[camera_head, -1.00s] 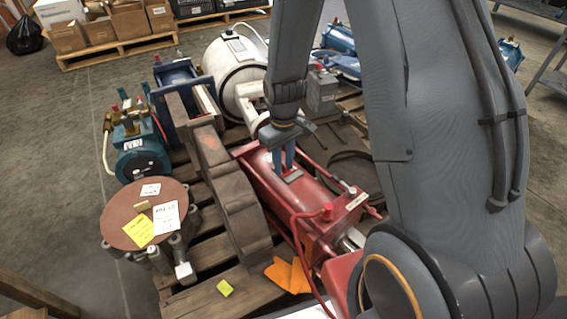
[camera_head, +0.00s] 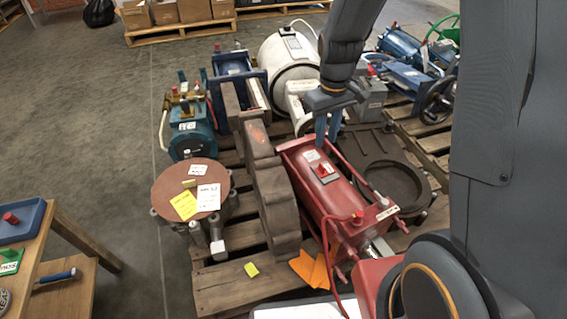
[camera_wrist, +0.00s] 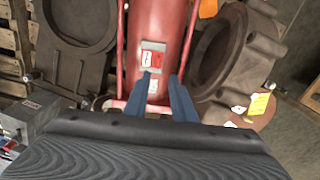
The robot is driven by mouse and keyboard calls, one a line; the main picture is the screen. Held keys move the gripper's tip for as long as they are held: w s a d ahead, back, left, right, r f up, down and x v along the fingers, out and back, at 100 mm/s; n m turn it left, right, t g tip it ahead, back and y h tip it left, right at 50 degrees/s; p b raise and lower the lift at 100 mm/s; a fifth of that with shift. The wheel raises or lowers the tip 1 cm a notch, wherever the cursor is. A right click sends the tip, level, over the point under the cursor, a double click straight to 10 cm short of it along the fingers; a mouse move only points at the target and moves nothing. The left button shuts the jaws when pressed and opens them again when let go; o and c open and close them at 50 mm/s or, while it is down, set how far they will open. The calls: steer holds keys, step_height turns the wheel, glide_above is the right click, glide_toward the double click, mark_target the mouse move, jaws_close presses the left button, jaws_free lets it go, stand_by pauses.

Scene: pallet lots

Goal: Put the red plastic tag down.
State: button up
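The red plastic tag (camera_head: 322,170) lies on a small grey plate on top of the red cylinder unit (camera_head: 345,200). In the wrist view, the tag (camera_wrist: 157,61) shows on the plate just past my fingertips. My gripper (camera_head: 327,138) is above the red unit, its two blue fingers apart with nothing between them. In the wrist view, my gripper (camera_wrist: 161,77) shows the same gap, and its tips look clear of the tag.
The red unit stands on a wooden pallet (camera_head: 225,285) with a brown ribbed casting (camera_head: 272,195), a white motor (camera_head: 285,65) and a dark ring-shaped casting (camera_head: 395,180) close by. A wooden table with a blue tray (camera_head: 28,228) is at the left. Open floor lies further left.

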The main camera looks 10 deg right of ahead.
steer(key=s+a+r+n, duration=0.1)
steer(key=s+a+r, duration=0.75)
steer(key=a, duration=0.35)
steer(key=s+a+r, duration=0.2)
steer(key=s+a, duration=0.1)
steer(key=s, duration=0.5)
steer(key=s+a+r+n+y, duration=0.1)
steer(key=s+a, duration=0.3)
steer(key=s, duration=0.5)
steer(key=shift+r, duration=0.6)
steer(key=shift+a, duration=0.15)
steer(key=d+r+m+p, duration=0.3)
steer(key=d+r+p, duration=0.7)
steer(key=r+p, duration=0.3)
steer(key=d+r+m+h+p, duration=0.1)
steer(key=d+r+m+p, duration=0.2)
steer(key=d+r+p, duration=0.8)
steer(key=shift+s+r+p, duration=0.25)
steer(key=shift+r+p, duration=1.15)
steer(key=shift+p, duration=2.1)
